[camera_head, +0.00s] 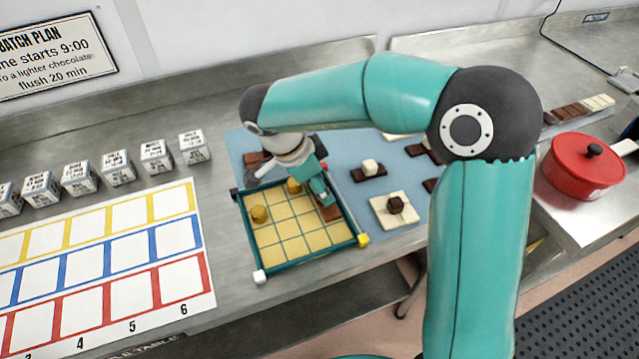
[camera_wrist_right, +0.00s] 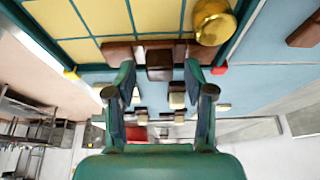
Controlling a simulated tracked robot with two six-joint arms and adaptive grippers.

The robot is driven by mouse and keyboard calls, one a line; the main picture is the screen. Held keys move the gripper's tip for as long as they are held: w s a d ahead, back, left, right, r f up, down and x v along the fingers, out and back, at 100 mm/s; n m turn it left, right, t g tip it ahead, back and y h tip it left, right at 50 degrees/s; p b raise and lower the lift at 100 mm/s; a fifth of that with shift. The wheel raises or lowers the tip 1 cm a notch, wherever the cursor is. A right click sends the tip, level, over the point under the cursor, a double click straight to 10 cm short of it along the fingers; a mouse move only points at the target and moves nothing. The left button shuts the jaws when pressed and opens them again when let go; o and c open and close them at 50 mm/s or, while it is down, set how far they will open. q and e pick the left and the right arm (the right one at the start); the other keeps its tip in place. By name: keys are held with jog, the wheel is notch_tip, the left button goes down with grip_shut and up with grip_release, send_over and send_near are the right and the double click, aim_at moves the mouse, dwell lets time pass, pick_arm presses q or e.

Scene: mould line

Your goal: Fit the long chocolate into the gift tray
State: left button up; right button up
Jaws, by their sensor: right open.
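The gift tray (camera_head: 303,256) is a square teal frame with a yellow gridded floor. Its teal edge also shows in the right wrist view (camera_wrist_right: 92,67). Two gold round pieces stand in it (camera_head: 259,214) (camera_head: 294,185). A brown chocolate (camera_head: 330,212) lies inside by the right edge, partly hidden by my right gripper. In the right wrist view the brown chocolate (camera_wrist_right: 122,50) runs along that edge, with a darker block part in its middle (camera_wrist_right: 160,66). My right gripper (camera_head: 322,196) is open above it, fingers apart on either side. My left gripper is not in view.
The blue mat (camera_head: 408,176) behind and right of the tray holds several dark and white chocolates. A red pot (camera_head: 580,166) stands at the far right. A numbered card (camera_head: 100,275) and a row of small labelled blocks (camera_head: 117,167) are on the left.

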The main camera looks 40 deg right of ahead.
jog(key=v, duration=1.2)
jog(key=shift+a, duration=0.1)
